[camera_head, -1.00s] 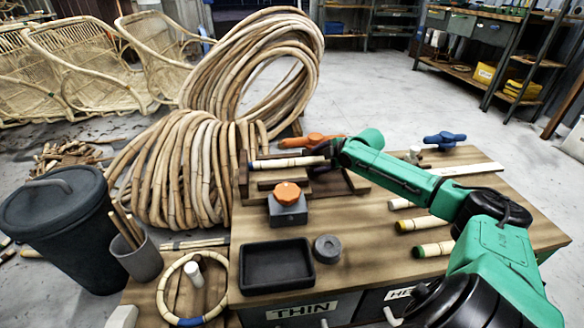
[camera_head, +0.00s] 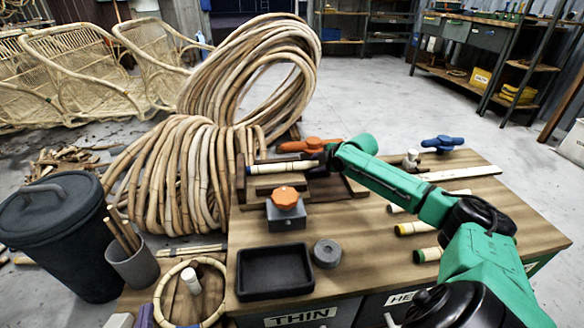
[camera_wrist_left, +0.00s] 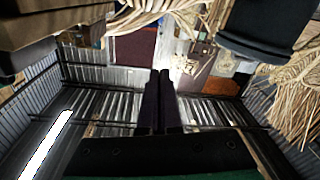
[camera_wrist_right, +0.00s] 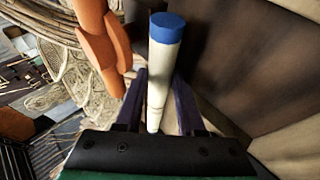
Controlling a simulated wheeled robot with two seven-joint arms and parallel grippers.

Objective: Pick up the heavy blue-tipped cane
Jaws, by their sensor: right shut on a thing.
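The blue-tipped cane (camera_wrist_right: 164,60) is pale and stands between the fingers of my right gripper (camera_wrist_right: 157,85), its blue end pointing away from my wrist. In the head view, the cane (camera_head: 284,167) lies roughly level across the wooden rack, its dark tip to the left and my right gripper (camera_head: 319,160) shut on its right end. I cannot tell whether it touches the rack. My left gripper (camera_wrist_left: 157,100) is shut and empty, its two dark fingers side by side. A purple piece at the head view's bottom edge looks like its finger.
Several canes (camera_head: 417,228) lie on the right, under my right arm. An orange-knobbed block (camera_head: 286,210), black tray (camera_head: 274,272) and grey puck (camera_head: 327,253) stand in front.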

